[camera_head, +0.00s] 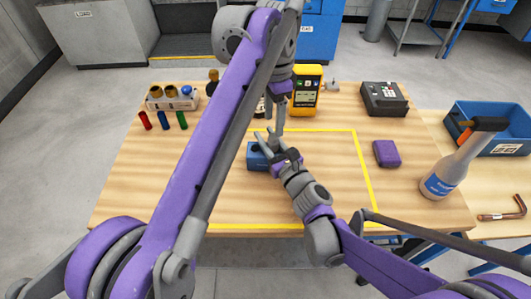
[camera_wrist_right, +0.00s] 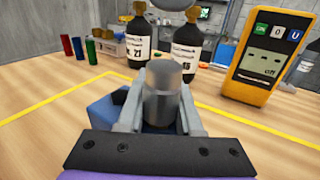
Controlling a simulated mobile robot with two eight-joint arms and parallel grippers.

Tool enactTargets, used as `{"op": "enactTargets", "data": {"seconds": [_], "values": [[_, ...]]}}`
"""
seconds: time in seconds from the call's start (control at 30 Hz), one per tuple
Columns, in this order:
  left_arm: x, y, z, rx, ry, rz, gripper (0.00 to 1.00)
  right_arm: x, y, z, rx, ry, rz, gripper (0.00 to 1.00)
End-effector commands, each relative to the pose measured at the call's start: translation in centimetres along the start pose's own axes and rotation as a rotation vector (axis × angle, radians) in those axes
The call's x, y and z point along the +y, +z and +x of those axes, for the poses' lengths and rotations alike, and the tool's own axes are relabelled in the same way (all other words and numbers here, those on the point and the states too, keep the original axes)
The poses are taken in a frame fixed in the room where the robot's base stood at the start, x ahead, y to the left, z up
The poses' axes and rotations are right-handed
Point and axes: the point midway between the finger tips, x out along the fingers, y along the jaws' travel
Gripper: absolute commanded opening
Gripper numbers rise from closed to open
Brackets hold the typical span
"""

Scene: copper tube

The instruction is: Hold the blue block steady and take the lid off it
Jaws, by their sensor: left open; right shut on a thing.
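The blue block (camera_head: 257,157) stands on the wooden table inside a yellow taped outline. In the right wrist view its blue side (camera_wrist_right: 105,113) shows left of my fingers. My left gripper (camera_head: 279,127) points down just behind the block, close to my right fingers. It is open, but its fingertips are partly hidden in the head view and not seen in the right wrist view.
A yellow meter (camera_head: 305,90) and dark bottles (camera_wrist_right: 135,48) stand behind. Coloured tubes (camera_head: 163,120) and a rack (camera_head: 172,102) are at the back left. The front table is clear.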

Motion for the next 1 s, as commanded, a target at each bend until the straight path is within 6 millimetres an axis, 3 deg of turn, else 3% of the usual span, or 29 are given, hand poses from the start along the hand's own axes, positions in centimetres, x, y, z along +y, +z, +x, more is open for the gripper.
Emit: {"op": "enactTargets", "data": {"seconds": [0.07, 0.1, 0.3, 0.67, 1.0], "values": [[0.0, 0.0, 0.0, 0.0, 0.0, 0.0, 0.63, 0.0, 0.0, 0.0, 0.0, 0.0, 0.0, 0.0], [0.0, 0.0, 0.0, 0.0, 0.0, 0.0, 0.63, 0.0, 0.0, 0.0, 0.0, 0.0, 0.0, 0.38], [0.0, 0.0, 0.0, 0.0, 0.0, 0.0, 0.63, 0.0, 0.0, 0.0, 0.0, 0.0, 0.0, 0.69], [0.0, 0.0, 0.0, 0.0, 0.0, 0.0, 0.63, 0.0, 0.0, -0.7, 0.0, -0.001, -0.001, 0.69], [0.0, 0.0, -0.2, 0.0, -0.001, 0.0, 0.63, -0.1, 0.0, -7.0, 0.0, -0.002, -0.001, 0.69]]}}
